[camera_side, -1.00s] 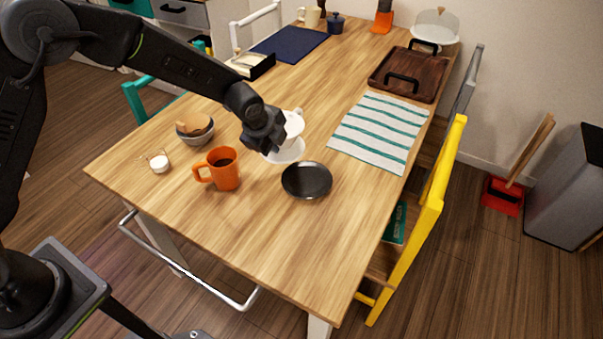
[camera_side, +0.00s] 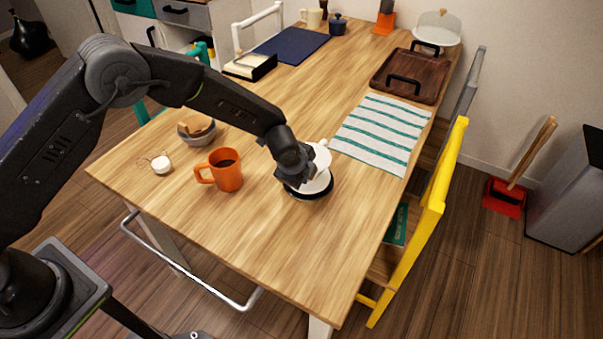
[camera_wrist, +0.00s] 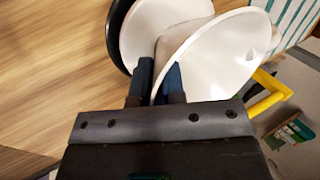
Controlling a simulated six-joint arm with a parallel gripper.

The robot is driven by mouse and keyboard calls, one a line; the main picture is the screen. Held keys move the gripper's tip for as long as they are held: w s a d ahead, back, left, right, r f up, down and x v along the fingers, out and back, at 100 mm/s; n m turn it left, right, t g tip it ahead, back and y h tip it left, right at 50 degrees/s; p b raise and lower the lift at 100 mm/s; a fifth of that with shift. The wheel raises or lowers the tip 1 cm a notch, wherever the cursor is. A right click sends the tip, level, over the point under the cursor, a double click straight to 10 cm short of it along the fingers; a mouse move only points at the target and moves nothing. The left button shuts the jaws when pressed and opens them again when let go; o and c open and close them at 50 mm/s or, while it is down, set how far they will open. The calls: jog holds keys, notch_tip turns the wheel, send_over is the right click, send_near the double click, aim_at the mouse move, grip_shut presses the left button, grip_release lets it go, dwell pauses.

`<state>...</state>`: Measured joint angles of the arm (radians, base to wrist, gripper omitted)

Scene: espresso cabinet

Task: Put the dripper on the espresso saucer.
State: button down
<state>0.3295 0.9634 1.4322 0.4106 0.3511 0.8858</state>
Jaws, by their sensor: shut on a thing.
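The white dripper (camera_side: 321,156) is held in my gripper (camera_side: 308,168), over the black espresso saucer (camera_side: 311,196) on the table. In the wrist view, my gripper (camera_wrist: 160,82) has its two fingers closed on the wall of the dripper (camera_wrist: 215,60). The dripper's round base flange (camera_wrist: 150,25) lies over the saucer, whose dark rim (camera_wrist: 114,32) shows at the upper left. In the side view the flange covers most of the saucer. I cannot tell whether the flange touches the saucer or hangs just above it.
An orange mug (camera_side: 228,177) with dark contents stands left of the saucer. A grey bowl (camera_side: 196,134) and a small white candle-like item (camera_side: 161,164) are further left. A striped cloth (camera_side: 382,132) lies behind right. The table in front of the saucer is clear.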

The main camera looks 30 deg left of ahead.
jog(key=c, duration=1.7)
grip_release()
jog(key=shift+f, duration=0.15)
jog(key=o, duration=0.5)
